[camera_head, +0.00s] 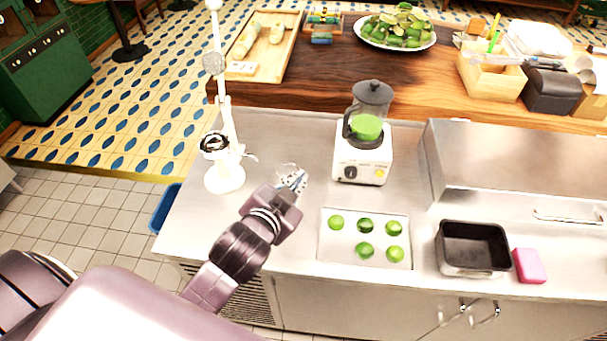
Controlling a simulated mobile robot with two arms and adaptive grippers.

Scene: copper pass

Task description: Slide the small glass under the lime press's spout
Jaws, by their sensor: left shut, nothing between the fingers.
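The lime press (225,178) is white with a tall upright lever and stands at the left end of the steel counter. A small part juts from its right side, perhaps the spout. A small clear glass (285,168) seems to stand right of the press, apart from it; it is faint and partly hidden by my gripper. My left gripper (301,180) is shut and empty, with its fingertips close beside the glass. I cannot tell whether they touch it. My right gripper is not in view.
A blender (364,140) with green contents stands right of my gripper. A tray (335,250) of several limes lies in front. A black pan (472,246) and pink sponge (529,266) are further right. The counter between press and glass looks clear.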

